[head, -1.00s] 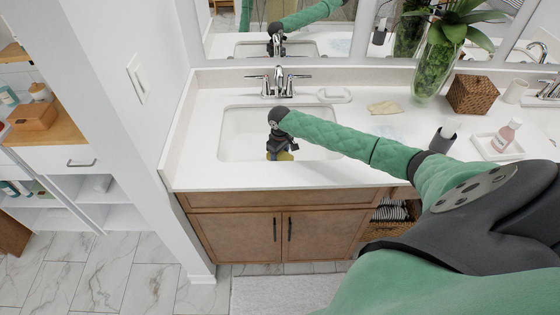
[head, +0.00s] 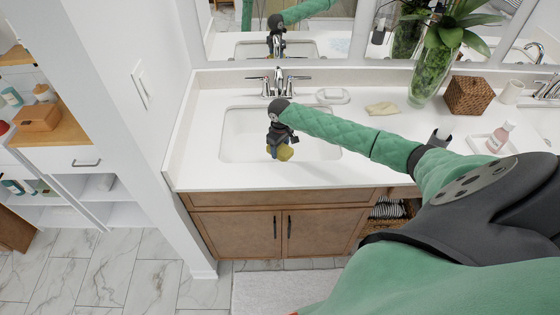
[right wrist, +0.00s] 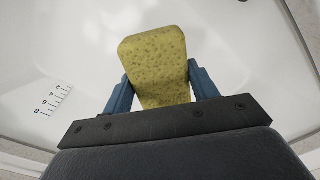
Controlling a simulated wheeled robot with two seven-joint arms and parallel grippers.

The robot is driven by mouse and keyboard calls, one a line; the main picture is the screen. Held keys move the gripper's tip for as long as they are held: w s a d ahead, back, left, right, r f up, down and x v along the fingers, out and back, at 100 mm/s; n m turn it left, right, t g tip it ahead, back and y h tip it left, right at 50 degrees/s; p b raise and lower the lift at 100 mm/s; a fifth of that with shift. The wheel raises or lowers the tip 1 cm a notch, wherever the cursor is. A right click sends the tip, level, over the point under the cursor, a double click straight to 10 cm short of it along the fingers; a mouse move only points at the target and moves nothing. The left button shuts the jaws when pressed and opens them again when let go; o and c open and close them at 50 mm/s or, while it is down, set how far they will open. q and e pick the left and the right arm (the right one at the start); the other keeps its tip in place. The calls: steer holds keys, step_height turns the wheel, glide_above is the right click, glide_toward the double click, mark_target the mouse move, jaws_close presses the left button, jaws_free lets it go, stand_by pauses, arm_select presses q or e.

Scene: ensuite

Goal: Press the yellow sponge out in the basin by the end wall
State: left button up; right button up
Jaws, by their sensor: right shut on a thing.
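The yellow sponge (head: 284,153) is held by my right gripper (head: 279,146) over the basin (head: 240,135) by the end wall. In the right wrist view the sponge (right wrist: 157,62) sits between the two blue fingers (right wrist: 161,90), which touch its sides. The white bowl of the basin (right wrist: 60,45) fills the background there. Whether the sponge touches the basin's bottom cannot be told. My left gripper does not show.
The faucet (head: 279,82) stands behind the basin. A soap dish (head: 332,96) and a folded yellowish cloth (head: 382,108) lie to its right. A vase with a plant (head: 432,75) and a woven box (head: 468,95) stand farther right. The end wall (head: 140,85) is at left.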

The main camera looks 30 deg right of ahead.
mark_target(280, 147)
steer(key=shift+r+p, duration=0.3)
steer(key=shift+r, duration=0.2)
steer(key=shift+r+p, duration=0.75)
steer(key=shift+r, duration=0.1)
steer(key=shift+r+p, duration=0.7)
steer(key=shift+r, duration=0.1)
step_height(280, 147, up, 2)
steer(key=shift+r+p, duration=0.1)
steer(key=shift+p, duration=0.2)
steer(key=shift+r, duration=0.3)
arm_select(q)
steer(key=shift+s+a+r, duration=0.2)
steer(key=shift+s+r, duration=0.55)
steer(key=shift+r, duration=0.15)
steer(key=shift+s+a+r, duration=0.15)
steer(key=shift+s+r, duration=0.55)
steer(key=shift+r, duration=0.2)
arm_select(e)
steer(key=shift+r, duration=2.7)
